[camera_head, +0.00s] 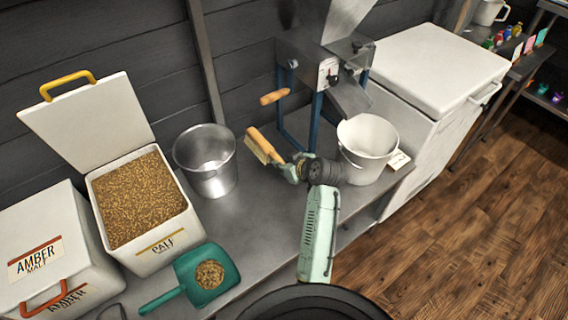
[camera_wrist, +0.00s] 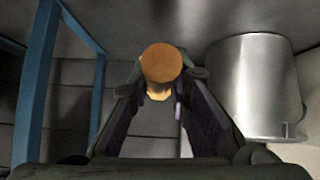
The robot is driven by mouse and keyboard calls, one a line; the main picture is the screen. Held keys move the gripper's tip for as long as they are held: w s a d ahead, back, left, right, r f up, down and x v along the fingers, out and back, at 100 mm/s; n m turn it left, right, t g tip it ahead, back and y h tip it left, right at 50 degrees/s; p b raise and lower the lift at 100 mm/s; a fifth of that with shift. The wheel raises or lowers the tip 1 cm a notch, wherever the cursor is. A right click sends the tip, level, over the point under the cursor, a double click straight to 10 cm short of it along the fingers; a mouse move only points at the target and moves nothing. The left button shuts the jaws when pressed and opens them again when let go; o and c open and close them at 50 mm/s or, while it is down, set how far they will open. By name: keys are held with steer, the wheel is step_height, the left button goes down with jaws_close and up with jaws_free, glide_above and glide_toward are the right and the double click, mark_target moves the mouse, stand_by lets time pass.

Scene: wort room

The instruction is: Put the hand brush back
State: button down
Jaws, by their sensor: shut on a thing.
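The hand brush (camera_head: 264,145) has an orange-brown wooden body and pale bristles. In the head view it sticks out up and to the left from my gripper (camera_head: 295,168), above the steel counter, between the metal pot and the mill. My gripper is shut on it. In the wrist view a round wooden end of the brush (camera_wrist: 161,64) shows between the two fingers of my gripper (camera_wrist: 160,88). The part between the fingers is mostly hidden.
The mill (camera_head: 325,72) with blue legs and a wooden crank handle stands behind my gripper. A white bucket (camera_head: 366,150) is right, a metal pot (camera_head: 206,160) left. An open pale malt bin (camera_head: 155,245) and a green scoop (camera_head: 207,275) holding grain are at lower left.

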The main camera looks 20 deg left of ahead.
steer(key=shift+f, duration=0.8)
step_height(320, 180, down, 4)
steer(key=b, duration=0.3)
steer(key=shift+f+b, duration=0.1)
steer(key=shift+b, duration=0.3)
steer(key=c, duration=1.4)
jaws_free()
steer(key=shift+c, duration=0.2)
steer(key=v, duration=1.2)
